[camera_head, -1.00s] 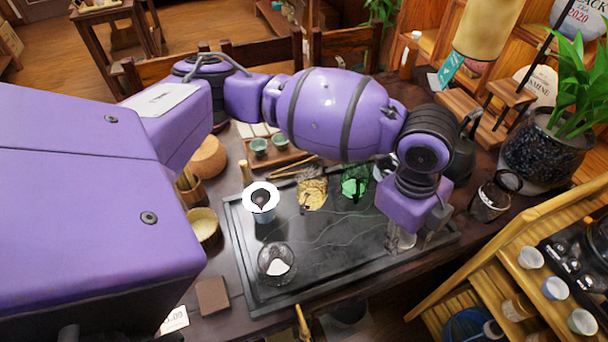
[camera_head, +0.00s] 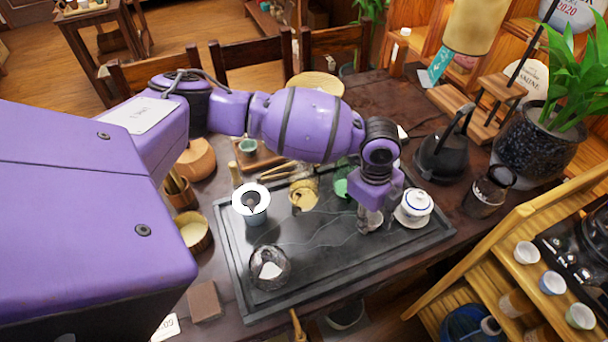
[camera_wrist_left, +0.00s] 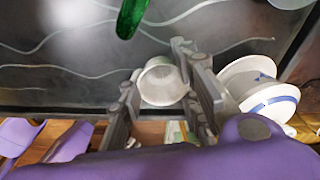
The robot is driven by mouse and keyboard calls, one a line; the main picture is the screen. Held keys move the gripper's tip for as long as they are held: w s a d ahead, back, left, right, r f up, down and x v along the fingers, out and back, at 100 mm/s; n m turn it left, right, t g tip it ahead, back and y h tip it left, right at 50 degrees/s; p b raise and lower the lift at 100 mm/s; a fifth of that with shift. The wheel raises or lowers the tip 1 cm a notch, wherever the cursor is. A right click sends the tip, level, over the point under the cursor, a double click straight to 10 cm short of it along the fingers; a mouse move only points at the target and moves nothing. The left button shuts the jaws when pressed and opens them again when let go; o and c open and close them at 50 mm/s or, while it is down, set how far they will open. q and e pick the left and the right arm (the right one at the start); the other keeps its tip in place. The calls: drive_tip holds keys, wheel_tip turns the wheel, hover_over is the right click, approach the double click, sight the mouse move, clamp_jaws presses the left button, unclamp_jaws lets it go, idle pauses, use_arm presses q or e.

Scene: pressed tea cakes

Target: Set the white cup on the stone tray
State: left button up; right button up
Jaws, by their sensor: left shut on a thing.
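The stone tray (camera_head: 325,265) is a dark slab with pale wavy lines, lying on the table. My left gripper (camera_head: 366,219) points down over the tray's right part, shut on the white cup (camera_head: 375,220). The gripper partly hides the cup in the head view. In the left wrist view the cup (camera_wrist_left: 163,84) sits between the two fingers of the left gripper (camera_wrist_left: 160,98), with the dark tray surface (camera_wrist_left: 60,72) behind it. I cannot tell whether the cup's base touches the tray. My right gripper is not in view.
A lidded white bowl with blue trim (camera_head: 414,207) stands close right of the cup.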

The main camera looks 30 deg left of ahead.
use_arm(q)
drive_tip(key=shift+f, duration=0.1)
drive_tip(key=o, duration=1.1)
drive_tip(key=shift+w, duration=0.1)
drive_tip(key=r, duration=0.4)
drive_tip(key=a+r, duration=0.1)
drive_tip(key=r, duration=0.7)
drive_tip(key=shift+a+r+p, duration=0.2)
drive_tip(key=shift+p, duration=0.2)
